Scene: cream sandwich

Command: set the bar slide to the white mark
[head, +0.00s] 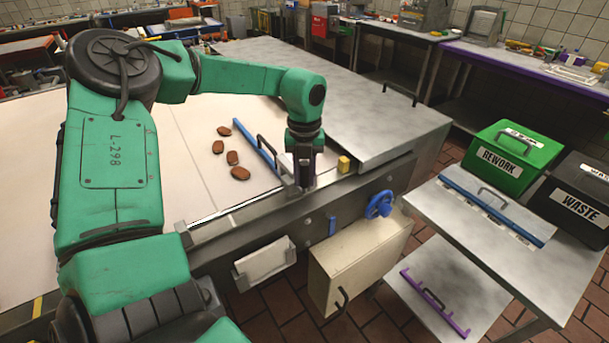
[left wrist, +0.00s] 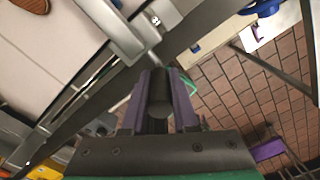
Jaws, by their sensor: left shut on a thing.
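The bar slide is a blue bar (head: 255,146) with a black handle, lying across the pale belt near its right end. Its near end meets the metal side rail (head: 240,220). My left gripper (head: 304,181) points down at that near end, over the rail. In the left wrist view its purple fingers (left wrist: 160,101) are shut on a dark, rounded grip of the slide, beside a grey metal bracket (left wrist: 113,30). The fingers partly hide the grip. I cannot clearly make out the white mark on the rail. My right gripper is not in view.
Several brown cookies (head: 232,158) lie on the belt left of the bar. A yellow block (head: 344,163) sits right of my gripper. A blue handwheel (head: 379,205) and a cream box (head: 355,262) are on the near side. A green rework bin (head: 508,165) stands at right.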

